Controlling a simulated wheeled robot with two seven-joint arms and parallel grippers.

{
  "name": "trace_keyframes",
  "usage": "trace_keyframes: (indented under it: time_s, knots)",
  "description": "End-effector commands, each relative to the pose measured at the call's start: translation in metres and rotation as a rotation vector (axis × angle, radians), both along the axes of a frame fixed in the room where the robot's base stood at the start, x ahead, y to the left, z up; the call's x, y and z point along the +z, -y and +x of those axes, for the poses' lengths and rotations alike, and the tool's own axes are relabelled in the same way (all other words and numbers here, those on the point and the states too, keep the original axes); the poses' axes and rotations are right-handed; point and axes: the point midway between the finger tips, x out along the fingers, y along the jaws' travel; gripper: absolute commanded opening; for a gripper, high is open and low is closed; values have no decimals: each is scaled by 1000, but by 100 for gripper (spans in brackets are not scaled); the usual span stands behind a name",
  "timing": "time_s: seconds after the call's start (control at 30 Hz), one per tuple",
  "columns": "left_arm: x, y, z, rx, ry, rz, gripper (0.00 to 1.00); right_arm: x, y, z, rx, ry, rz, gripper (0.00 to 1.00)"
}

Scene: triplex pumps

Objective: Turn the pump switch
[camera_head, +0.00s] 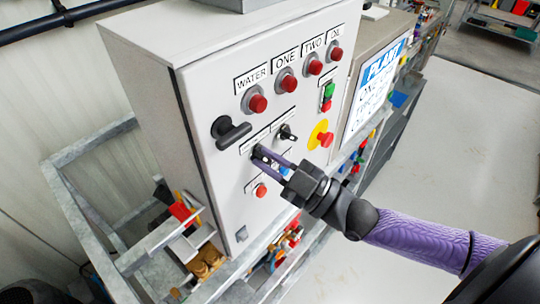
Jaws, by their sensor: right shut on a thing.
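A light grey control cabinet (215,130) stands in the middle of the head view. Its front panel has red lamps labelled WATER, ONE, TWO and OIL along the top. Two small black switches sit below them. The upper right switch (287,133) is uncovered. My left gripper is not in view.
A black handle (229,132) is left of the switches. A red emergency button on a yellow disc (321,135) is to their right. A red lamp (260,190) is just below the gripper. Grey metal framing (75,212) surrounds the lower cabinet. Floor at right is clear.

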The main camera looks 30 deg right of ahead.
Motion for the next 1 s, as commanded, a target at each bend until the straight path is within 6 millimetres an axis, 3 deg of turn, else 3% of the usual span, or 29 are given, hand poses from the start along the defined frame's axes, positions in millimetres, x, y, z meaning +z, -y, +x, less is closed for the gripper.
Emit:
trace_keyframes:
  time_s: [0.5, 1.0]
  knots:
    - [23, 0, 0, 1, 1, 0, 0, 0, -1, -1, -2, -161, 382, 0]
    - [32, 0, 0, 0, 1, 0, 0, -2, -2, -1, -1, -231, 548, 0]
